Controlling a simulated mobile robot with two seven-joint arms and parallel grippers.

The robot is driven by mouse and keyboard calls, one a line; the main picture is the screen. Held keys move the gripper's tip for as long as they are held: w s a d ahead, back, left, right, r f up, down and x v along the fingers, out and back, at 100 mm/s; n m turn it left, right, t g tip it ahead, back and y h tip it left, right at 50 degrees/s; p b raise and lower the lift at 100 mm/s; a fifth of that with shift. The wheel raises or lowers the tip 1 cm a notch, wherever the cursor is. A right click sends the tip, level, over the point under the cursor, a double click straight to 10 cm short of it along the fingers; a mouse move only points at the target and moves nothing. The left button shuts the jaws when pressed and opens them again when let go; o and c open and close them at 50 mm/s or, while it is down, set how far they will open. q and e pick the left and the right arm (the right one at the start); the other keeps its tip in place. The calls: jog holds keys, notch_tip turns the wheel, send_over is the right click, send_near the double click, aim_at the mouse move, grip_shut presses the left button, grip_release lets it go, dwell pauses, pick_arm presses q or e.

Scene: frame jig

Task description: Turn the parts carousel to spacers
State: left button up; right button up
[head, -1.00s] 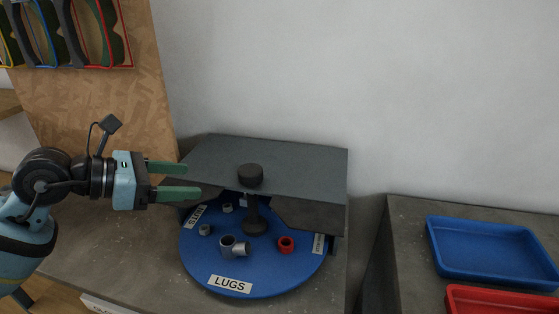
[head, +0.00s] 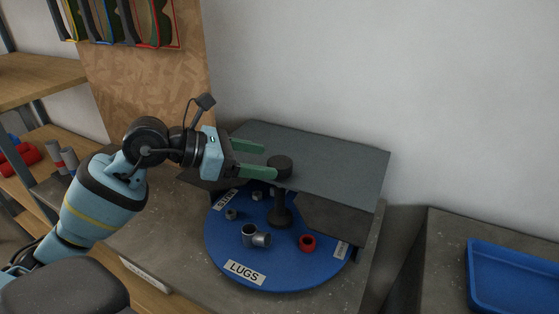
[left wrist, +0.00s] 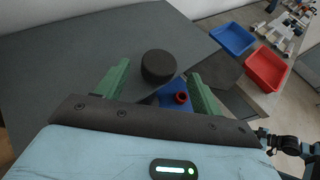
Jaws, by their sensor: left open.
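The parts carousel (head: 222,256) is a round blue turntable under a grey cover plate (head: 335,160). The LUGS label (head: 244,272) faces the front. A dark round knob (head: 280,166) stands above the cover on the central post. My left gripper (head: 270,159) is open, its green fingers pointing at the knob from the left. In the left wrist view, the knob (left wrist: 158,66) lies ahead between the two fingertips.
Grey metal cylinders (head: 256,236) and a red ring (head: 307,242) sit on the turntable. A blue tray (head: 515,280) lies on the right bench; a red tray (left wrist: 267,68) shows in the wrist view. A wooden shelf (head: 40,80) stands at the left.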

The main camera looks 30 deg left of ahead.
aim_at(275, 162)
pick_arm(q)
jog(key=x, duration=0.3)
jog(key=shift+w+d, duration=0.25)
jog(key=shift+w, duration=0.05)
jog(key=shift+p+x, duration=0.3)
jog(key=shift+x, duration=0.45)
jog(key=shift+f, duration=0.1)
pick_arm(e)
jog(key=shift+w+d+r, duration=0.15)
jog(key=shift+w+r, duration=0.1)
jog(key=shift+r, duration=0.2)
pick_arm(q)
jog(key=shift+c, duration=0.2)
pick_arm(e)
jog(key=shift+s, duration=0.2)
pick_arm(q)
jog(key=shift+c, duration=1.3)
jog(key=c, duration=1.1)
pick_arm(e)
jog(key=shift+w, duration=0.25)
